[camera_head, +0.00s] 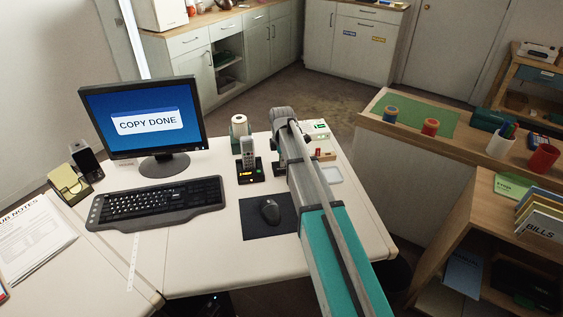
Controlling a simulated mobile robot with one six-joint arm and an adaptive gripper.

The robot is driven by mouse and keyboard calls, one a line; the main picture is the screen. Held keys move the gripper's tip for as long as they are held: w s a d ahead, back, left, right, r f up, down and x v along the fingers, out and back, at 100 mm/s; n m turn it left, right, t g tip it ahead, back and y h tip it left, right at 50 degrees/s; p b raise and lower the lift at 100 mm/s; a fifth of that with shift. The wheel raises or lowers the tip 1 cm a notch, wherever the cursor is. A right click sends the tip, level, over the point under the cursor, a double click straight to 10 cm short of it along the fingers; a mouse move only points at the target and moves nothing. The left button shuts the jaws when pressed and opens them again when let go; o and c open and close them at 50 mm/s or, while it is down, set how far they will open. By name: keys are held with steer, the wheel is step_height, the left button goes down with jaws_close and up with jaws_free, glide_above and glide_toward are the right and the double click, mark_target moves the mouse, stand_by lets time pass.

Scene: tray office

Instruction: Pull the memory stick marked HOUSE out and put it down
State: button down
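The memory stick marked HOUSE cannot be made out in the head view. The monitor (140,119) on the white desk (205,258) reads COPY DONE. My arm reaches over the desk from the lower right and covers part of it. My gripper cannot be made out. A pale box with a green mark (319,128) stands just right of my arm's far end, partly hidden. A small brown-and-white item with a red spot (325,151) is in front of it, too small to read.
A keyboard (155,203), a mouse (270,211) on a dark mat (258,228) and a cordless phone (248,160) in its stand are left of my arm. A white roll (239,127) stands behind the phone. A pale tray (331,176) lies right of my arm. Wooden shelving (460,215) stands at right.

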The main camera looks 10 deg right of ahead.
steer(key=shift+r+p, duration=0.4)
steer(key=shift+p, duration=0.05)
steer(key=shift+r+p, duration=0.45)
steer(key=shift+r, duration=0.05)
steer(key=shift+r+p, duration=0.55)
steer(key=shift+r+p, duration=1.4)
steer(key=shift+r, duration=0.15)
steer(key=s+d+r+m+p, duration=0.3)
steer(key=s+d, duration=0.3)
steer(key=s, duration=0.4)
steer(key=s+d+r+m+p, duration=0.4)
steer(key=s+d+m, duration=0.2)
steer(key=s, duration=0.4)
steer(key=shift+d, duration=0.15)
